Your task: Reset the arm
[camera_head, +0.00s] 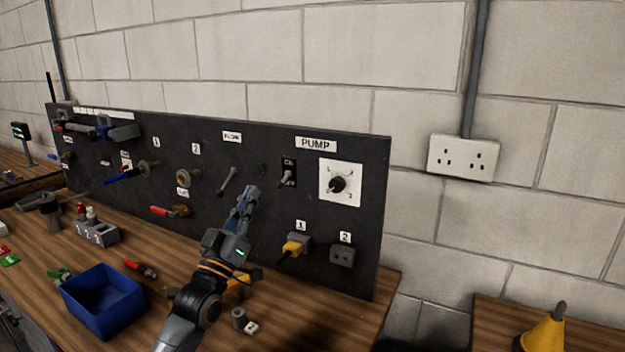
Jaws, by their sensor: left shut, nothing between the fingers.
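My left gripper (246,199) is shut and empty. It points up in front of the black panel (360,250), just below a grey lever (228,180); I cannot tell whether it touches the panel. My left arm comes up from the bottom edge over the wooden bench. The pump section has a toggle switch (287,174) and a round dial (338,184) right of the gripper. A yellow plug (293,249) sits in socket 1, and socket 2 (342,256) is empty. My right gripper is not in view.
A blue bin (104,301) stands on the bench left of my arm. A red-handled tool (140,268) lies behind it. A grey block with buttons (97,232) stands further left. A small grey cylinder (239,318) is right of the arm. A yellow cone (544,332) stands on another table.

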